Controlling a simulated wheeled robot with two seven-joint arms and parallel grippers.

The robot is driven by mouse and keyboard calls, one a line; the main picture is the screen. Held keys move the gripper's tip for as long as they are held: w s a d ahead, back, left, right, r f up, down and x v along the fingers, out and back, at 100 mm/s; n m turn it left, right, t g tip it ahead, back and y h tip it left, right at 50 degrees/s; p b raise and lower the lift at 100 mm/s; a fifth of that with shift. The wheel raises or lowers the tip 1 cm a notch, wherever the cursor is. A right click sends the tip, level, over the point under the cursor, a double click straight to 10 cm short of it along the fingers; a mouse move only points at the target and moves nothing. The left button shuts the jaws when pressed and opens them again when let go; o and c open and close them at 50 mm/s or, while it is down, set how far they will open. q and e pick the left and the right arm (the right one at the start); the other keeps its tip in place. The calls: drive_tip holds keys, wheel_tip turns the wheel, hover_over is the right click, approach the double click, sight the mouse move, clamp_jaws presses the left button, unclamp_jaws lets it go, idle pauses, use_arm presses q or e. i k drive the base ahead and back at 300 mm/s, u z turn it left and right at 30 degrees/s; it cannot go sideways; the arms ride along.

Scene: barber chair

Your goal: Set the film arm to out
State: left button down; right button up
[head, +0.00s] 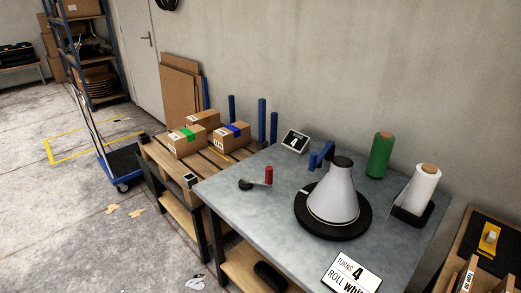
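A blue arm (321,155), which looks like the film arm, reaches left from near the top of a pale cone (333,198). The cone has a black cap (343,162) and stands on a round black base (306,222) on the grey worktable (230,205). Whether the blue arm joins the cap or something behind it I cannot tell. A crank with a red handle (269,175) is on the table left of the cone. Neither of my grippers is in view.
A green roll (380,155) and a white roll (420,188) on a black holder stand right of the cone. A "TURNS: 4 ROLL white" sign (350,274) is at the front edge. A small display (295,141) reads 4. Boxes (188,141) sit on a slatted bench at left.

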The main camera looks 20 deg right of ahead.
sight(315, 161)
drive_tip(key=u, duration=0.4)
drive_tip(key=i, duration=0.9)
